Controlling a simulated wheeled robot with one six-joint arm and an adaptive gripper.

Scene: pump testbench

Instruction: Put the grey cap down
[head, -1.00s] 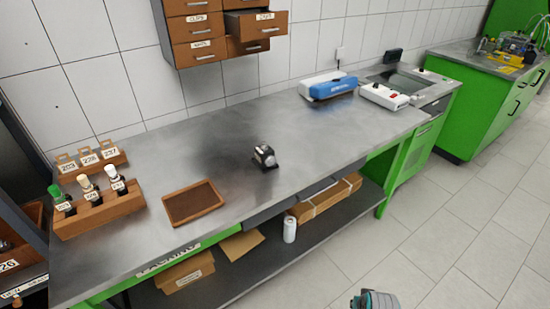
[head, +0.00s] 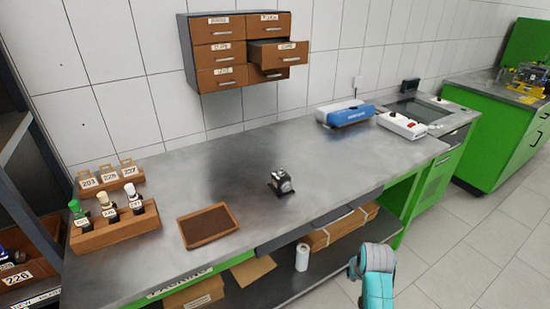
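I cannot make out a grey cap anywhere in the head view. My gripper is not in view; only a teal and grey part of my own arm shows at the bottom right, in front of the bench. The steel workbench (head: 340,172) carries a brown tray (head: 208,226), which looks empty. A wooden rack (head: 118,229) at the left holds bottles with a green cap (head: 74,205), a cream cap (head: 103,197) and a white cap (head: 130,188). Whether anything is in my gripper cannot be seen.
A small black and silver device (head: 281,183) stands mid-bench. Numbered wooden holders (head: 110,177) are behind the rack. A drawer cabinet (head: 240,50) hangs on the wall with a drawer pulled out. A blue and white box (head: 345,112) is at the back right. Bare steel surrounds the device.

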